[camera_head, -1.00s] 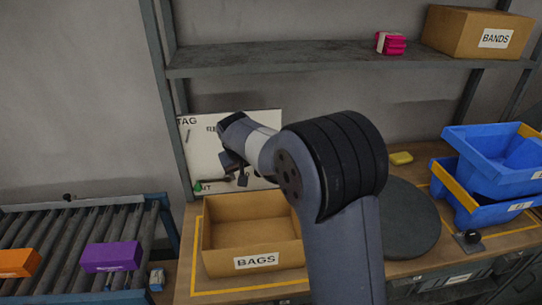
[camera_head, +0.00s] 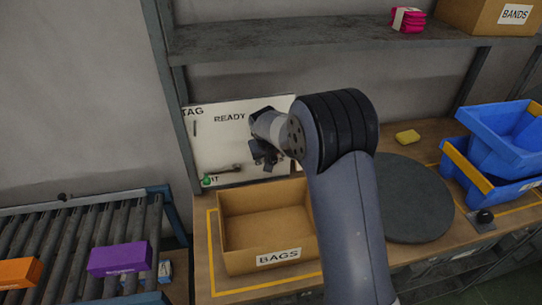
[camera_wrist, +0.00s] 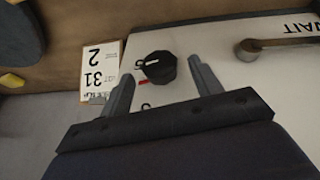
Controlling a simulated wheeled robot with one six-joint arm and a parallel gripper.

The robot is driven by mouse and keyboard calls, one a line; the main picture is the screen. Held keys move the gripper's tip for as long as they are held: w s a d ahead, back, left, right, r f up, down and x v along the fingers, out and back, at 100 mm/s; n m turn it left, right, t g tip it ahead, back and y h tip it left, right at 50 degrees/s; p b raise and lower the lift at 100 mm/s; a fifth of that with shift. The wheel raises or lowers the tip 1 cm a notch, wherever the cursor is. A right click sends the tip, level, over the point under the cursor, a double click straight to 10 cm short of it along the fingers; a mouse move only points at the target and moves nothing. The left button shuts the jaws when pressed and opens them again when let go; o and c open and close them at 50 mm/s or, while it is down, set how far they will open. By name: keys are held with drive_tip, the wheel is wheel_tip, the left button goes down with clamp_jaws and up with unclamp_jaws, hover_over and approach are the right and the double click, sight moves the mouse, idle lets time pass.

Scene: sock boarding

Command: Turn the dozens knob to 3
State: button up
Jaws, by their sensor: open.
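The dozens knob, a black dial (camera_wrist: 160,67), shows in the wrist view on a white panel (camera_wrist: 225,70), with a red mark beside it. My gripper (camera_wrist: 163,75) is open, with one finger on either side of the knob in that view. I cannot tell whether the fingers touch it. The number the knob points to is not readable. In the head view my gripper (camera_head: 264,153) is in front of the white panel (camera_head: 213,140) and hides the knob.
A lever (camera_wrist: 270,46) is on the panel to the right in the wrist view.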

drive_tip(key=shift+x, duration=1.05)
drive_tip(key=shift+c, duration=0.5)
drive_tip(key=c, duration=0.9)
drive_tip(key=shift+o, duration=0.2)
drive_tip(key=shift+a+f+h+b, duration=0.15)
drive_tip(key=shift+h+b, duration=0.15)
drive_tip(key=shift+b, duration=0.35)
